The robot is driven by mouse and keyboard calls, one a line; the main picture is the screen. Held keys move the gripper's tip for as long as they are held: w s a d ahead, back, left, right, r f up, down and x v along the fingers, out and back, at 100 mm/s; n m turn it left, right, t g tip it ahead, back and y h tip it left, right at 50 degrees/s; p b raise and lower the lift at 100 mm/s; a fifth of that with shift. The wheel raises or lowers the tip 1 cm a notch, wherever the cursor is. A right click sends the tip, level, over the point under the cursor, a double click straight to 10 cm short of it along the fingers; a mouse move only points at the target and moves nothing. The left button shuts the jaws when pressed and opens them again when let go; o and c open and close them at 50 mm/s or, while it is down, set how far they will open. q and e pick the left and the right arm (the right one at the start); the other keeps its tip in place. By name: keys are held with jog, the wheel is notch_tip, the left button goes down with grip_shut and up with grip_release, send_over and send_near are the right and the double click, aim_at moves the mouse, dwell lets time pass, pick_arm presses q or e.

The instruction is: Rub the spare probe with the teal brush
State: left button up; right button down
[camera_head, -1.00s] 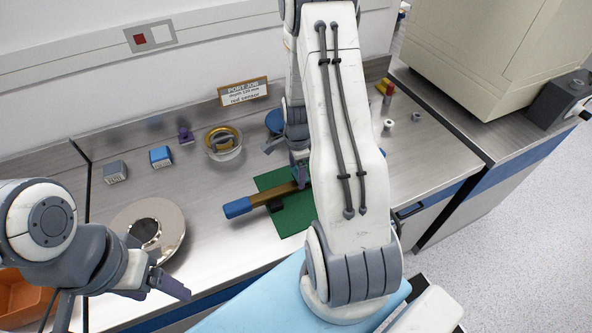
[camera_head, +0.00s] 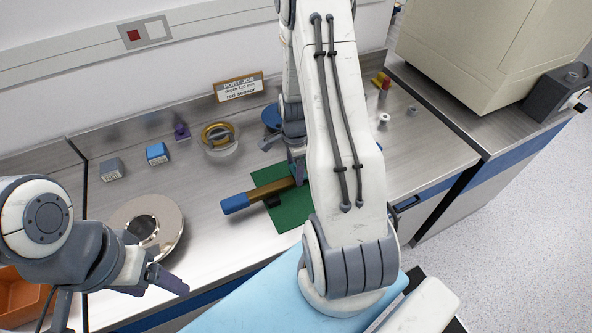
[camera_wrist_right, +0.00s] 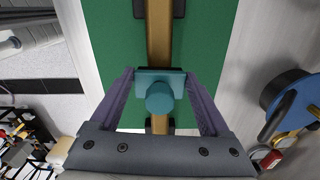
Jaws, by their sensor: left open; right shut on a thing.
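The spare probe (camera_head: 258,194), a brass-brown rod with a blue handle (camera_head: 235,203), lies on dark rests on a green mat (camera_head: 291,213). It also shows in the right wrist view (camera_wrist_right: 160,35), running away from the gripper. My right gripper (camera_wrist_right: 160,88) is shut on the teal brush (camera_wrist_right: 160,97), which lies across the rod. The brush seems to touch the rod, though the contact face is hidden. In the head view my right arm hides much of this gripper (camera_head: 297,172). My left gripper (camera_head: 166,278) is open and empty, near the metal disc.
A shiny disc with a hole (camera_head: 168,222) is at left. Behind are a grey block (camera_head: 112,169), a blue block (camera_head: 157,153), a purple piece (camera_head: 181,132), a gold ring in a clear dish (camera_head: 218,137) and a sign (camera_head: 238,87). An orange bin (camera_head: 22,298) sits at lower left.

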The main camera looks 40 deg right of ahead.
jog(key=shift+w+d, duration=0.2)
jog(key=shift+w, duration=0.55)
jog(key=shift+s+a+f, duration=0.1)
jog(key=shift+s+a, duration=0.05)
jog(key=shift+s, duration=0.3)
jog(key=shift+s+a+f, duration=0.1)
jog(key=shift+s, duration=0.35)
jog(key=shift+s+a+r, duration=0.1)
jog(key=shift+s+a, duration=0.1)
jog(key=shift+s, duration=0.6)
jog(key=shift+w+d+r+p, duration=0.1)
jog(key=shift+w+d+p, duration=0.05)
jog(key=shift+w, duration=0.3)
jog(key=shift+w+d+p, duration=0.1)
jog(key=shift+w+p, duration=0.05)
jog(key=shift+w, duration=0.25)
jog(key=shift+w+d, duration=0.2)
jog(key=shift+w, duration=0.65)
notch_tip(320, 180, up, 6)
jog(key=p, duration=0.5)
